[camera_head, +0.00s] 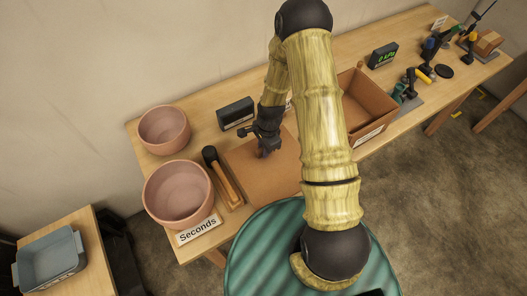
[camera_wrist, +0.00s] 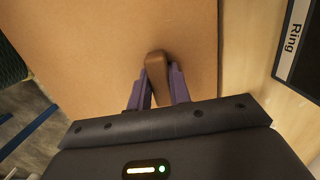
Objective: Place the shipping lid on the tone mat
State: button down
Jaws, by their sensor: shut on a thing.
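The shipping lid appears to be the flat brown panel (camera_head: 245,172) in the middle of the bench; it fills much of the wrist view (camera_wrist: 100,45). A brown handle (camera_wrist: 155,65) stands up from it. My gripper (camera_head: 265,150) is shut on this handle, with its purple fingers (camera_wrist: 158,85) on either side in the wrist view. The panel lies roughly level over the bench; I cannot tell whether it touches the surface. I cannot make out a tone mat; the panel or my arm may hide it.
An open brown box (camera_head: 370,105) stands right of my arm. Two pink bowls (camera_head: 178,193), a mallet-like stick (camera_head: 222,178) and a "Seconds" card (camera_head: 198,230) are left. A dark box (camera_head: 236,113) is behind. A "Ring" sign (camera_wrist: 298,45) lies beside the panel. Tools crowd the far right.

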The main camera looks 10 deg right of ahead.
jog(key=shift+f, duration=1.35)
jog(key=shift+f, duration=0.15)
jog(key=c, duration=1.3)
grip_release()
jog(key=r+b, duration=0.1)
jog(key=r, duration=0.3)
jog(key=d+r, duration=0.1)
jog(key=r, duration=0.3)
jog(key=r+b, duration=0.1)
jog(key=r, duration=0.3)
jog(key=shift+w+d+b, duration=0.2)
jog(key=shift+b, duration=0.1)
jog(key=shift+r, duration=0.15)
